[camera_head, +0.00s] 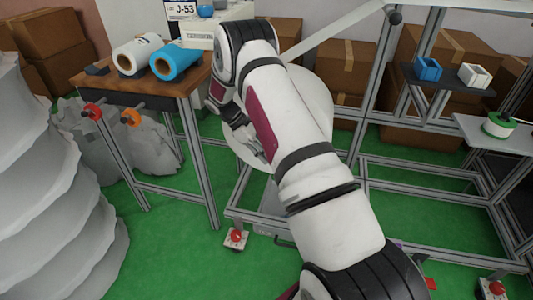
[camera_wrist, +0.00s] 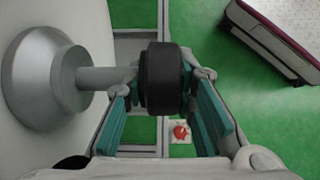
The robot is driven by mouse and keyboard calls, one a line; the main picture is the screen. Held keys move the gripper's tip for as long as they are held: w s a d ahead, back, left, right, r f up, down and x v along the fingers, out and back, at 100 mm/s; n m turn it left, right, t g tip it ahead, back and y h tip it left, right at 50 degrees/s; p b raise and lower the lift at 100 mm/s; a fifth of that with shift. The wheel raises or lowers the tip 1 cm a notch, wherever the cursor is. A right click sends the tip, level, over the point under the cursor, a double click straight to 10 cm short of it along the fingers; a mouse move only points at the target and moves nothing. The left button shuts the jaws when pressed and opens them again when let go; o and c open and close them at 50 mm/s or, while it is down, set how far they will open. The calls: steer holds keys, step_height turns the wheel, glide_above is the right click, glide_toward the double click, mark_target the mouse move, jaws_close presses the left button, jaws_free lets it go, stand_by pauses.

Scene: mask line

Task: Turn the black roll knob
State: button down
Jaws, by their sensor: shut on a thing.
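The black roll knob (camera_wrist: 160,85) is a short dark cylinder in the middle of the wrist view. It sits on the end of a grey shaft (camera_wrist: 98,78) that comes out of a grey conical hub (camera_wrist: 45,78) on the left. My gripper (camera_wrist: 164,92) has its teal-padded fingers on both sides of the knob and is shut on it. In the head view my gripper (camera_head: 245,138) is beside the large white roll (camera_head: 316,105), and the knob cannot be made out there. My arm covers much of the roll.
A wooden-topped table (camera_head: 135,88) on the left holds a white roll (camera_head: 137,54) and a blue roll (camera_head: 177,61). Red (camera_head: 92,111) and orange (camera_head: 131,117) knobs are at its front. A metal frame (camera_head: 368,180) stands right of my arm. A red button box (camera_head: 235,239) is low in front.

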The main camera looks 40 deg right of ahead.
steer(key=shift+s+a+f, duration=0.2)
steer(key=shift+s+a, duration=0.05)
steer(key=shift+a, duration=0.05)
steer(key=c, duration=1.4)
jaws_free()
steer(key=shift+d+r, duration=0.1)
steer(key=shift+w+r, duration=0.1)
steer(key=shift+w, duration=0.05)
steer(key=shift+w+r, duration=0.25)
steer(key=v, duration=1.1)
steer(key=shift+s, duration=0.2)
